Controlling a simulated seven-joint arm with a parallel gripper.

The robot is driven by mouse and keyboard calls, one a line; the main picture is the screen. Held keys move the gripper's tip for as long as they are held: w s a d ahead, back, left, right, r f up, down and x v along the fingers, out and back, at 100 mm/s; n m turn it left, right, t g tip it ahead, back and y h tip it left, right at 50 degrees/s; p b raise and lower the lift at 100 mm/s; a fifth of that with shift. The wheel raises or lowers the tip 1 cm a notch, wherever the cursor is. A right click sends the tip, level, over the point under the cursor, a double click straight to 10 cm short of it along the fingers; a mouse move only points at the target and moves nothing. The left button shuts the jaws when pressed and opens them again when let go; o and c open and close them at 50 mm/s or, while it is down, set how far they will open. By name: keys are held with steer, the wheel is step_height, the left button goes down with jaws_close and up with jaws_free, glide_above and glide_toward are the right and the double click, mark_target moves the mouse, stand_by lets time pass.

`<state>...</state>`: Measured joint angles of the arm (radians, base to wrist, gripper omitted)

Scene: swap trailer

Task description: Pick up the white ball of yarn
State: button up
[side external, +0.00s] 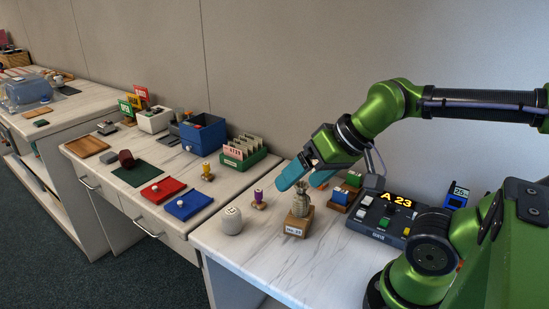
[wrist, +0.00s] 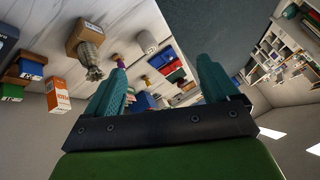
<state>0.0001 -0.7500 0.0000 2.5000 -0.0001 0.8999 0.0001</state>
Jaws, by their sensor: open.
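My gripper (side external: 306,178) is open and empty, raised above the right counter with its teal fingers pointing left and down. In the wrist view its two fingers (wrist: 162,68) stand wide apart with nothing between them. A rounded off-white object (side external: 232,221) with a small marked label stands at the counter's left end, left of and below my gripper, untouched. It also shows in the wrist view as a whitish rounded object (wrist: 147,42). I cannot tell whether it is yarn.
A purple-topped wooden piece (side external: 258,199) stands near the off-white object. A control box (side external: 384,222) reading "A 23" is at the right.

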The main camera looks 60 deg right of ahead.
steer(key=n+g+h, duration=0.2)
steer(key=n+g, duration=0.1)
steer(key=g, duration=0.4)
glide_above(230, 211)
steer(key=d, duration=0.1)
step_height(230, 211, down, 6)
steer(key=f, duration=1.1)
steer(key=shift+s+a+f, duration=0.1)
steer(key=shift+s+f, duration=0.1)
steer(key=shift+w+a+f, duration=0.1)
steer(key=shift+a+f, duration=0.05)
steer(key=shift+f, duration=1.25)
steer(key=shift+w+a+f, duration=0.1)
steer(key=shift+a+f, duration=0.05)
steer(key=shift+f, duration=1.2)
steer(key=c, duration=1.1)
steer(key=shift+c, duration=0.2)
